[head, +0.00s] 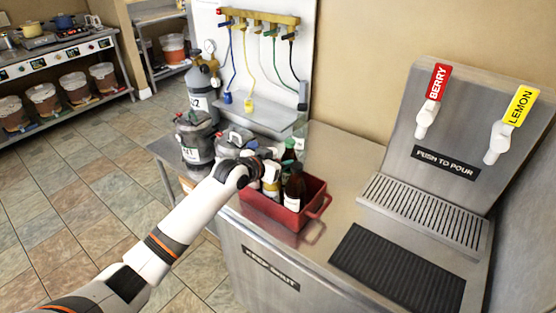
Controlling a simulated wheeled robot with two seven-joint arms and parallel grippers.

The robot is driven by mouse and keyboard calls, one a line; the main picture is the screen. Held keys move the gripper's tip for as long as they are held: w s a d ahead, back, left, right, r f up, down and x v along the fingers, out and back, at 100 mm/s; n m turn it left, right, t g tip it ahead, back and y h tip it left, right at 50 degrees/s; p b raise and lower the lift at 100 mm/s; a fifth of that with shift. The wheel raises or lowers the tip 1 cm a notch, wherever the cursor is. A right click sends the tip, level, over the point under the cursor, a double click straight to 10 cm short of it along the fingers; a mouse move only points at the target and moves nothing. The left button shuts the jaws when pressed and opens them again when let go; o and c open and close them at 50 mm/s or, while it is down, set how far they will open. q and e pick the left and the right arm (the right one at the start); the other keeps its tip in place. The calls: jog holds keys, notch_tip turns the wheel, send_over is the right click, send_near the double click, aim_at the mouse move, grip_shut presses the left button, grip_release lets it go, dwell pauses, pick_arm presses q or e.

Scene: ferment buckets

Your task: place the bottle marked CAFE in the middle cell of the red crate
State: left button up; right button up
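The red crate (284,214) sits on the steel counter, with several bottles standing in or just behind it. A dark brown bottle with a white label (295,188) stands at its right front. A pale bottle with a yellowish top (271,181) is to the left of that one. A dark bottle with a green cap (289,156) shows behind. I cannot read CAFE on any label, and the middle cell is hidden by bottles. My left gripper (262,165) is at the crate's back left, close to the pale bottle; its fingers are too small and covered to judge. My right gripper is out of view.
Grey kegs (195,142) stand left of the crate, with a hose panel (262,60) behind. To the right are a drip tray (425,213), a black mat (398,271) and a dispenser with BERRY and LEMON taps. Counter between crate and mat is clear.

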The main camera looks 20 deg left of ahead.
pick_arm(q)
jog(key=shift+r, duration=0.1)
jog(key=b+v, duration=0.2)
jog(key=v, duration=1)
dwell(0.4)
